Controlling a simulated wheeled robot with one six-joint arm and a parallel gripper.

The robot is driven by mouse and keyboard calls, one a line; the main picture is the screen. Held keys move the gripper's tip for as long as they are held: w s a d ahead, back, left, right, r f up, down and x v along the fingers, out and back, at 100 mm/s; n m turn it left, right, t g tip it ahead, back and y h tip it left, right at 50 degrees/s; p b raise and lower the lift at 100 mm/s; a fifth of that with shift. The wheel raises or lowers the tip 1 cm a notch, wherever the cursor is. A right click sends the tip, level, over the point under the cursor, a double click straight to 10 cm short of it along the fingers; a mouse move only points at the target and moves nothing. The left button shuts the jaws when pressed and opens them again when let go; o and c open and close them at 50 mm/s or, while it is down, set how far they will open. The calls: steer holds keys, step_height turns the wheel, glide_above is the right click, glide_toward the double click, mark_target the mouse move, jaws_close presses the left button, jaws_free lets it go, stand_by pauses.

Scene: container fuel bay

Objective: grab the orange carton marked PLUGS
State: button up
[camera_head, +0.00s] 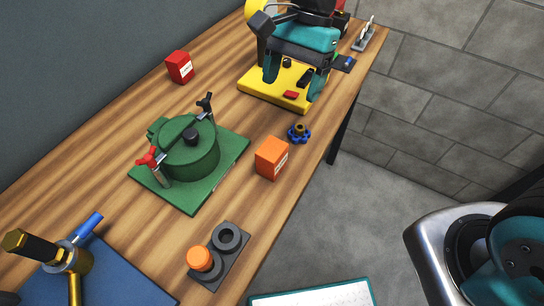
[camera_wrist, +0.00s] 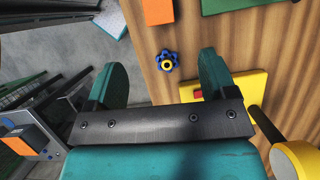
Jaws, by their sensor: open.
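The orange carton (camera_head: 269,158) stands upright on the wooden workbench (camera_head: 112,112) near its right edge, with a white label on its right side; the label is too small to read. In the wrist view the carton (camera_wrist: 158,10) is partly cut off at the top edge. My gripper (camera_head: 293,78) is over the yellow plate, further up the bench and apart from the carton. In the wrist view its teal fingers (camera_wrist: 162,72) are spread wide with nothing between them at their level.
A blue knob with a brass centre (camera_head: 299,133) sits between carton and gripper. A green lidded pot (camera_head: 188,150) stands left of the carton. A grey two-ring holder (camera_head: 227,238) with an orange cap is below. A red carton (camera_head: 179,67) stands at upper left.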

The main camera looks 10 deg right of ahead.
mark_target(275, 145)
steer(key=x, duration=1)
steer(key=shift+s+f+p, duration=0.15)
steer(key=shift+f+p, duration=0.15)
steer(key=shift+p, duration=0.1)
steer(key=shift+p+x, duration=0.7)
steer(key=shift+x, duration=2)
steer(key=shift+a+r, duration=0.1)
steer(key=shift+a, duration=0.05)
steer(key=c, duration=1.1)
steer(key=shift+r, duration=0.1)
